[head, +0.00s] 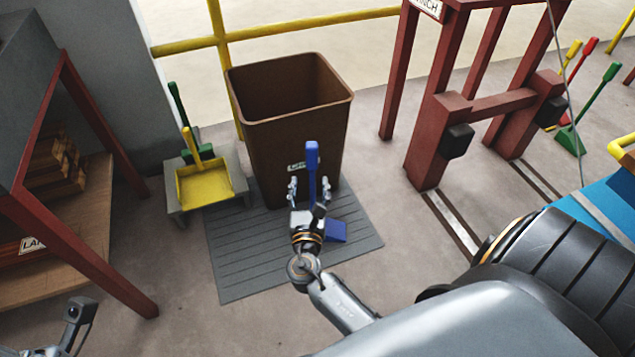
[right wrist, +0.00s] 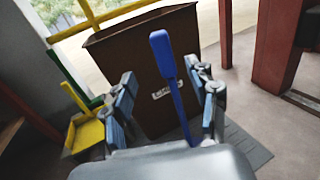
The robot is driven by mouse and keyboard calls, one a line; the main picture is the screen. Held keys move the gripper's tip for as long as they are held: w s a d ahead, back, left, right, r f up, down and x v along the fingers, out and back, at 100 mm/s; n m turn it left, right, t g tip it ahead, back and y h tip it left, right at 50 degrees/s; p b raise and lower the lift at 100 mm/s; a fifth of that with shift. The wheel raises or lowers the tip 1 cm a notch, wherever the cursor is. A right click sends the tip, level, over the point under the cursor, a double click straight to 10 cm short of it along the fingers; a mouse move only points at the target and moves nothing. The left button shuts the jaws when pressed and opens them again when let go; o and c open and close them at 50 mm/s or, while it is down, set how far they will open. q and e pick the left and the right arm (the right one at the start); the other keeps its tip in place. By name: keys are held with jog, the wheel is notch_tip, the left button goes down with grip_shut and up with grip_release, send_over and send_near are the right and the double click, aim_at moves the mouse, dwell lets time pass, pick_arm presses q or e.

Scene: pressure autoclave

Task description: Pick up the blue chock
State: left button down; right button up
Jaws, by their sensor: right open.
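The blue chock (head: 312,160) stands on the grey ribbed mat (head: 240,270) in front of a brown bin. It has an upright handle with a thicker grip at the top and a blue wedge-shaped base low on the mat. My right gripper (head: 308,190) is open, with the handle between its two fingers in the head view. In the right wrist view the chock's handle (right wrist: 170,75) rises between the spread fingers, nearer the right one. My right gripper hides part of the lower handle. My left gripper (head: 78,312) shows only partly at the lower left corner.
The brown bin (head: 262,135) stands right behind the chock. Red frames stand at left and right. More coloured handles (head: 590,45) are at the far right.

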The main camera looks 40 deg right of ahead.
aim_at(311, 155)
jog(key=b+x, duration=0.2)
jog(key=x, duration=0.4)
jog(key=b+x, duration=0.1)
jog(key=x, duration=0.5)
jog(key=shift+w+d+f+b, duration=0.2)
jog(key=shift+w+d+b, duration=0.05)
jog(key=shift+d+b, duration=0.1)
grip_shut()
jog(key=shift+r, duration=0.2)
